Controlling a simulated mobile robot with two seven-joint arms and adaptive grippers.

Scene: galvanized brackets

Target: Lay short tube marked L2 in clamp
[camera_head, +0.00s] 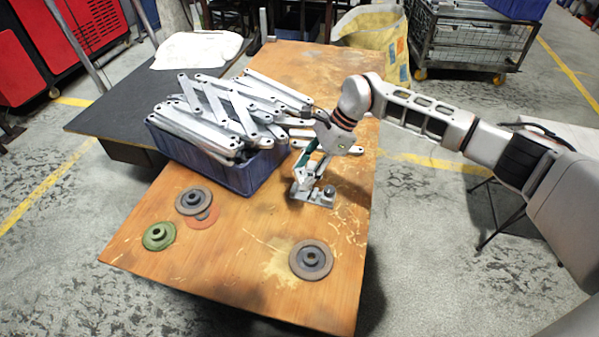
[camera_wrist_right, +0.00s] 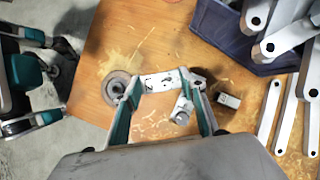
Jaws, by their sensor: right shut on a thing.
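My right gripper (camera_head: 308,182) is low over the table. In the wrist view its fingers (camera_wrist_right: 160,84) are shut on a short pale tube (camera_wrist_right: 158,82) with dark marks, one looking like a turned 2. The clamp (camera_head: 318,197) is a small grey metal plate with a round knob, on the table right under this gripper. Its knob shows in the wrist view (camera_wrist_right: 182,108) beside the tube. I cannot tell whether the tube touches the clamp. My left gripper (camera_wrist_right: 50,80) shows at the left edge of the wrist view with its fingers apart, empty.
A blue bin (camera_head: 215,178) heaped with galvanized brackets (camera_head: 225,110) stands to the left. Another small marked block (camera_wrist_right: 228,100) and loose brackets (camera_wrist_right: 290,115) lie nearby. A grey disc (camera_head: 311,260), a green disc (camera_head: 159,236) and other discs lie in front. The front middle is clear.

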